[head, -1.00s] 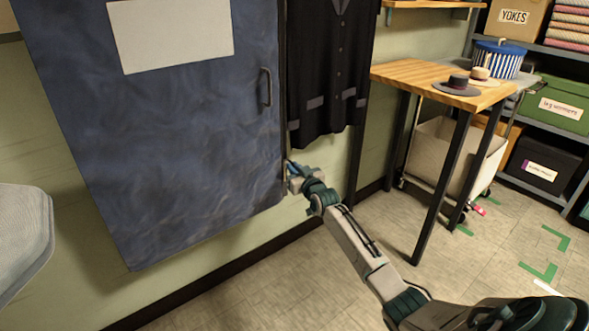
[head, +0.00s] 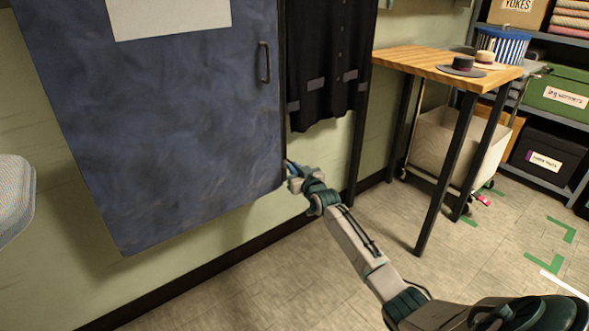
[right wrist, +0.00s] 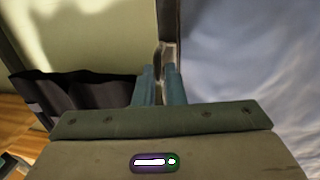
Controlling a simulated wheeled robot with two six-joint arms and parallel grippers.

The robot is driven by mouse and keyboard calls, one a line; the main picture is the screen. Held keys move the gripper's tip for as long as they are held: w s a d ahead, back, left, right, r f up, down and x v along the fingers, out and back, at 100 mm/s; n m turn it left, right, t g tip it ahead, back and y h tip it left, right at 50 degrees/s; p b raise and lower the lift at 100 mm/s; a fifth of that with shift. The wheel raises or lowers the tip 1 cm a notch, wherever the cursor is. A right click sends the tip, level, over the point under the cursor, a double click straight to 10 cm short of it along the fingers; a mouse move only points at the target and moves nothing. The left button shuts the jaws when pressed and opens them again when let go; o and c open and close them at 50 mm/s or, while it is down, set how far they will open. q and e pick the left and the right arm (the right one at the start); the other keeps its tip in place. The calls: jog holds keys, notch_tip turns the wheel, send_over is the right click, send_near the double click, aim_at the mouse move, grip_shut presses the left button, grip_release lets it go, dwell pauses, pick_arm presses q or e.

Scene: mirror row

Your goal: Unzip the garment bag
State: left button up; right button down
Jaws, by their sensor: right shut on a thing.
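The garment bag (head: 190,120) is a large blue panel on the left half of the head view, with a white sheet on its upper part and a dark handle (head: 264,62) near its right edge. My right gripper (head: 290,172) is at the bag's right edge, near the lower right corner. In the right wrist view its two teal fingers (right wrist: 160,78) are shut on a small metallic piece (right wrist: 168,52) at the bag's edge, apparently the zip pull; the fingers hide part of it. The bag (right wrist: 240,60) fills the right of that view. My left gripper is not in view.
A dark garment (head: 325,70) hangs just right of the bag. Further right stand a wooden table (head: 425,60) with hats, a wheeled bin (head: 450,140) and shelves. A pale rounded object (head: 15,200) is at the left edge. The floor before the wall is clear.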

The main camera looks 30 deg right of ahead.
jog(key=shift+d+f+b, duration=0.1)
jog(key=shift+f+b, duration=0.35)
jog(key=shift+f, duration=0.4)
jog(key=c, duration=1.8)
grip_release()
jog(key=shift+o, duration=1.2)
jog(key=shift+d+f, duration=0.1)
jog(key=shift+s+r, duration=0.15)
jog(key=shift+r, duration=0.05)
